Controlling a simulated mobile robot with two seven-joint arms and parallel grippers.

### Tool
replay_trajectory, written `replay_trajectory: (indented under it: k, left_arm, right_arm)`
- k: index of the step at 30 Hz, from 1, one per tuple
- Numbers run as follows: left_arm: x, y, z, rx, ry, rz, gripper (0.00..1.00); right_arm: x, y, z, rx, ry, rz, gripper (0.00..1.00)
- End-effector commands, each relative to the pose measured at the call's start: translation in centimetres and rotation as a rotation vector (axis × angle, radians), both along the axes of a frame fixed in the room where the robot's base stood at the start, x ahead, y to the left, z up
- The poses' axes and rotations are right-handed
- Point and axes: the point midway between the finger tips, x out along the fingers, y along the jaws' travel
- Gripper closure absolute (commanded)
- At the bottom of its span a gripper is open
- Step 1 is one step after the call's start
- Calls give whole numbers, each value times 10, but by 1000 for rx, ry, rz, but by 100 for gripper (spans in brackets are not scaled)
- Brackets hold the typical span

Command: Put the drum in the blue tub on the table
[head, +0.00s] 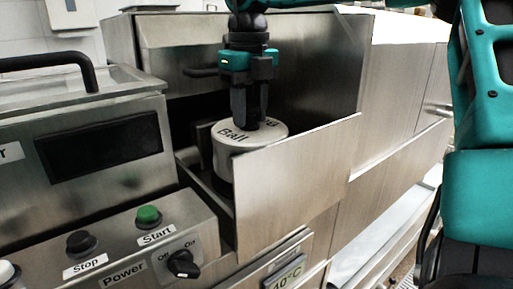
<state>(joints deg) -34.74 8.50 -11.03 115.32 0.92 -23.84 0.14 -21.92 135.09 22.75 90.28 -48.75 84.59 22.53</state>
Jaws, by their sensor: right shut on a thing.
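The drum is a short white cylinder (229,152) with dark lettering on its top, of which "Ball" can be read. It sits upright inside an open steel drawer, and the drawer's front panel (300,170) hides its lower right side. My right gripper (250,121) points down from above. Its dark fingers are shut on the drum at the top. I cannot tell whether the drum rests on the drawer floor or hangs just above it. My left gripper, the blue tub and the table are not in view.
A steel control box with a start button (148,216), a stop button (81,242) and a power knob (183,264) stands at the lower left. A steel lid with a dark handle (50,62) is above it. Steel walls surround the drawer opening closely.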

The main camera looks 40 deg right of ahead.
Motion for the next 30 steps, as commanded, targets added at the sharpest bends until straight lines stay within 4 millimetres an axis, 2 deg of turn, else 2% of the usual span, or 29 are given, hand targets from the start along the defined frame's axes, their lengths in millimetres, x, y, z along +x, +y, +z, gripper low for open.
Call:
replay_trajectory:
  k: [6, 30]
  left_arm:
    - [0, 0, 10, -1, 0, 1, 57]
    - [0, 0, 32, -1, 0, 1, 57]
  right_arm:
    - [1, 0, 12, 0, -4, 0, 100]
    - [0, 0, 37, 1, -4, 0, 100]
